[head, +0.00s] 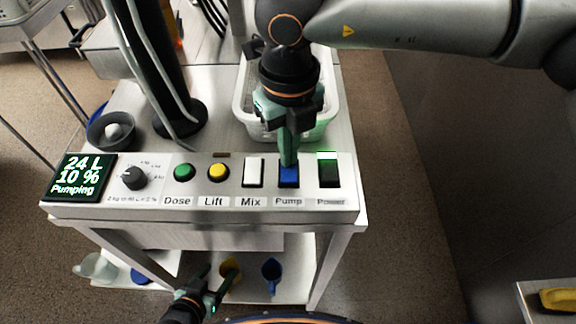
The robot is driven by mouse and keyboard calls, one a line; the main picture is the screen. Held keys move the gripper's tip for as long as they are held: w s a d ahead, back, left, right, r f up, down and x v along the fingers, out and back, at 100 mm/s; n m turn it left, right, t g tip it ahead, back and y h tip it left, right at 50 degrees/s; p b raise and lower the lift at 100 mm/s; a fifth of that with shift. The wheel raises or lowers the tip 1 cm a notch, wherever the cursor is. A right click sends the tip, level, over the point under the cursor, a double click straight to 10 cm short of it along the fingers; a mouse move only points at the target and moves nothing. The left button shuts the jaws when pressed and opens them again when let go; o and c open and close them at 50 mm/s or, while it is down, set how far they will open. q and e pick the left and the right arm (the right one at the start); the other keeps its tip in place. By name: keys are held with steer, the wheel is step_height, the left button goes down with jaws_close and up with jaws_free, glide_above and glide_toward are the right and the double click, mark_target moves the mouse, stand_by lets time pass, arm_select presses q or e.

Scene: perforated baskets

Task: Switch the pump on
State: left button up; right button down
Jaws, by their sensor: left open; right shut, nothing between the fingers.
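The blue Pump switch (288,178) is on the sloped control panel (345,200), above its "Pump" label. My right gripper (288,155) is shut and empty, pointing down with its fingertips at the top edge of the Pump switch. They appear to touch it and cover part of it. The display (80,177) at the panel's left end reads "24 L 10 % Pumping". My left gripper (209,288) is open and empty, low in front of the cart and well below the panel.
Beside the Pump switch are the white Mix switch (253,172) and the dark Power switch (329,172), its top lit green. Yellow Lift (218,172) and green Dose (185,172) buttons and a knob (134,178) lie left. A white perforated basket (329,105) stands behind.

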step_height(320, 180, up, 7)
steer(key=p, duration=0.3)
stand_by(0.6)
stand_by(0.4)
